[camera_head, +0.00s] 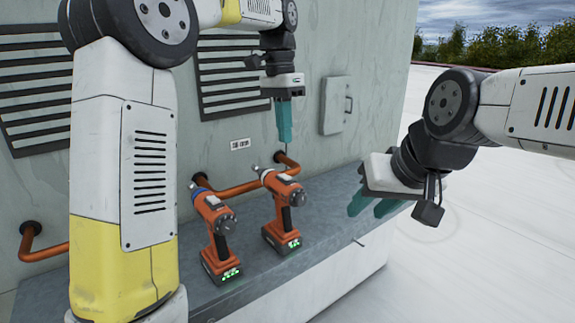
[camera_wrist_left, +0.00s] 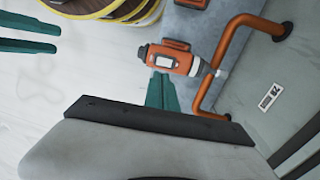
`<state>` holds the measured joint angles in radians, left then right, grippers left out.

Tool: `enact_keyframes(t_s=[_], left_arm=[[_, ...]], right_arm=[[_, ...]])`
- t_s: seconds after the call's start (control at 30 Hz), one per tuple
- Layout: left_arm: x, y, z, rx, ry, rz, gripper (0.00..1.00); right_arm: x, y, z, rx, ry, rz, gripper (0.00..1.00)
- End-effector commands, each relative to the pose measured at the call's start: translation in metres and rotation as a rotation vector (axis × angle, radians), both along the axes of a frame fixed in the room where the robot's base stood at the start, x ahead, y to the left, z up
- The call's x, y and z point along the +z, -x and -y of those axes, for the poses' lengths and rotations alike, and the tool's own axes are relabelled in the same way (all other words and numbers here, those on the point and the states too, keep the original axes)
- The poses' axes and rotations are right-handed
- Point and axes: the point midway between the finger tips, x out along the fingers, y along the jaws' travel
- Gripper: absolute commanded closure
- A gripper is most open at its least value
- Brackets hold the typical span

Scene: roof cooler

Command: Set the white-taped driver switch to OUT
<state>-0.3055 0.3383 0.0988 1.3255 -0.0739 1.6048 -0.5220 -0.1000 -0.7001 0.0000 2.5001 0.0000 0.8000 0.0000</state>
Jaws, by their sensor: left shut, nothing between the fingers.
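Two orange drivers stand upright on the grey ledge. The white-taped driver (camera_head: 282,210) is the right one, with a pale band near its nose; it also shows in the left wrist view (camera_wrist_left: 168,60). The blue-taped driver (camera_head: 216,235) stands to its left. Their switch positions are too small to read. My left gripper (camera_head: 284,122) is shut and empty, pointing down above and behind the white-taped driver, apart from it in the head view. Its fingertips (camera_wrist_left: 160,80) show below that driver in the left wrist view. My right gripper (camera_head: 374,208) is open and empty, right of the drivers.
A bent orange pipe (camera_head: 238,189) runs along the wall behind the drivers. Louvred vents (camera_head: 220,75) and a small grey box (camera_head: 336,105) are on the wall. The ledge (camera_head: 335,190) is clear right of the drivers. A small label (camera_head: 240,144) is above the pipe.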

Motion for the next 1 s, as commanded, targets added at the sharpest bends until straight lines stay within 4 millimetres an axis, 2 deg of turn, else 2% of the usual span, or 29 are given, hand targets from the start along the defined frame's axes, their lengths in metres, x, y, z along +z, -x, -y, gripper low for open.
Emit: enact_keyframes(t_s=[0.03, 0.2, 0.4, 0.57, 1.0], left_arm=[[-0.012, 0.002, 0.000, 0.000, -0.002, -0.004, 1.00], [-0.047, 0.005, 0.003, 0.000, -0.001, -0.002, 1.00], [-0.074, 0.007, 0.005, 0.000, -0.001, -0.001, 1.00], [-0.083, 0.008, 0.006, 0.000, 0.000, 0.000, 1.00], [-0.090, 0.010, 0.007, 0.000, 0.000, 0.000, 1.00]], right_arm=[[0.000, 0.000, 0.000, 0.000, 0.000, 0.000, 0.64], [0.000, 0.000, 0.000, 0.000, 0.000, 0.000, 0.64], [0.000, 0.000, 0.000, 0.000, 0.000, 0.000, 0.64], [0.000, 0.000, 0.000, 0.000, 0.000, 0.000, 0.64], [0.000, 0.000, 0.000, 0.000, 0.000, 0.000, 0.64]])
